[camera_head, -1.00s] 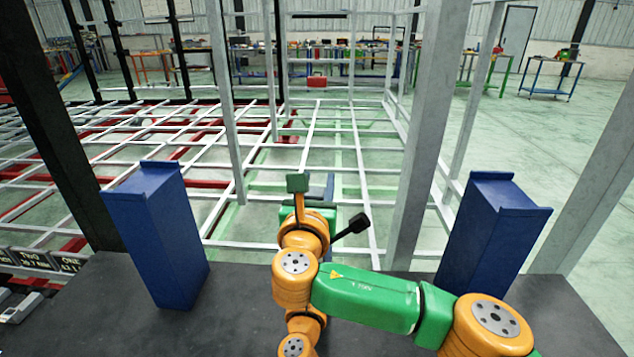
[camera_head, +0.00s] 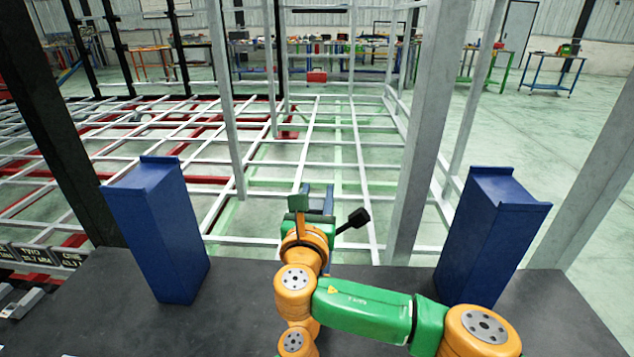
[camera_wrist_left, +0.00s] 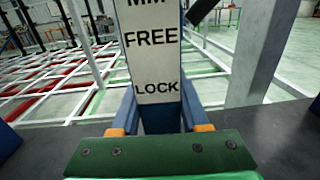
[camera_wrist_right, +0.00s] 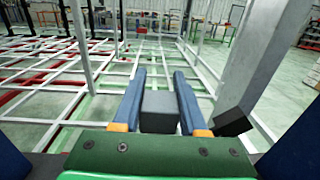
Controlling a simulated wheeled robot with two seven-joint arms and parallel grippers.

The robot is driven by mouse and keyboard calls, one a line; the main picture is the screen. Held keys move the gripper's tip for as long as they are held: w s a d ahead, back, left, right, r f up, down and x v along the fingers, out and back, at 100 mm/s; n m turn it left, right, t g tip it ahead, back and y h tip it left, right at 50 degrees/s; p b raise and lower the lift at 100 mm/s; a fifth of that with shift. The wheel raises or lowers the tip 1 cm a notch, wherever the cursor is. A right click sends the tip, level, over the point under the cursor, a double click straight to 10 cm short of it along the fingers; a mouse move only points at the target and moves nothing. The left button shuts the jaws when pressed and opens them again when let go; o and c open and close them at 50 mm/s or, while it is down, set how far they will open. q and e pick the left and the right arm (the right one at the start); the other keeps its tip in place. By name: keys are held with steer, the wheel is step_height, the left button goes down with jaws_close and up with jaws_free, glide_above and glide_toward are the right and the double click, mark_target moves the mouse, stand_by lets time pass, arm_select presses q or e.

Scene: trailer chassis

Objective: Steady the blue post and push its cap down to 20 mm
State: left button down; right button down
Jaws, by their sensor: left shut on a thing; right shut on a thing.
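The blue post (camera_wrist_left: 160,124) stands upright in the left wrist view, with a white plate (camera_wrist_left: 152,50) reading "FREE" and "LOCK". My left gripper (camera_wrist_left: 159,112) is shut on the post's lower part, a blue finger on each side. In the right wrist view my right gripper (camera_wrist_right: 160,84) is shut on a dark grey block (camera_wrist_right: 158,112), which looks like the cap. In the head view my right gripper (camera_head: 316,201) is in the middle, beyond my right arm. My left gripper and the post cannot be made out there. No scale marks are readable.
A black paddle-like piece (camera_head: 353,219) sticks out right of my right gripper. Two large blue pillars, left (camera_head: 158,230) and right (camera_head: 490,235), stand on the dark bench (camera_head: 235,310). A grey upright (camera_head: 425,130) rises behind. The white-barred chassis frame (camera_head: 150,150) lies beyond.

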steer(key=shift+c, duration=2.2)
jaws_free()
steer(key=shift+f, duration=0.1)
step_height(320, 180, up, 10)
